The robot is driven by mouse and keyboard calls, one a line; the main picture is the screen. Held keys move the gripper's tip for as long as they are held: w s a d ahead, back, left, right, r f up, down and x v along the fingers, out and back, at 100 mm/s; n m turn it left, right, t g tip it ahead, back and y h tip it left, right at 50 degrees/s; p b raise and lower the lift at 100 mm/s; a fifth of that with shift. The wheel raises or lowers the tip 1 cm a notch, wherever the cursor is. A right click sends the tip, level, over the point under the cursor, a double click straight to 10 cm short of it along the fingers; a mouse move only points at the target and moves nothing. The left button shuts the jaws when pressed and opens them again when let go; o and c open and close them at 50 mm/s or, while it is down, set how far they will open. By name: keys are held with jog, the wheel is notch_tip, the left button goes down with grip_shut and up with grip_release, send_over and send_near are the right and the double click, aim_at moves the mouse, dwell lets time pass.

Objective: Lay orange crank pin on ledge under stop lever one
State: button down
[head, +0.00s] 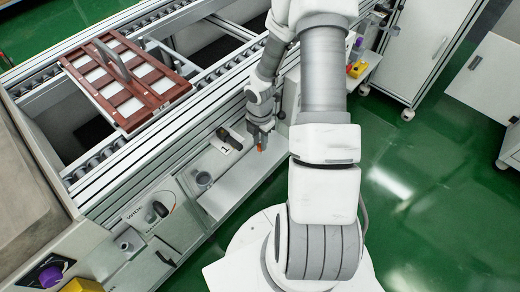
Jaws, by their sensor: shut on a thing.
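My gripper (262,138) points down in front of the conveyor's side and is shut on the orange crank pin (261,148). Only a small orange end of the pin shows below the fingers. A pale ledge (225,190) runs along the conveyor's side; the pin appears above its right part, though its height is hard to judge. A dark lever (229,138) on the side panel is left of my gripper. I cannot read whether it is marked as stop lever one.
A brown-red tray frame (125,78) sits on the roller conveyor. A grey cup (203,179) stands near the ledge's left part. A panel with a dark knob (160,209) is further left.

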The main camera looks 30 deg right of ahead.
jog(key=shift+f+b, duration=1)
jog(key=shift+f, duration=0.9)
jog(key=shift+f, duration=0.2)
jog(key=c, duration=0.7)
grip_release()
jog(key=shift+r, duration=0.1)
notch_tip(320, 180, up, 12)
jog(key=p, duration=0.5)
jog(key=shift+r+p, duration=0.1)
jog(key=shift+p, duration=0.2)
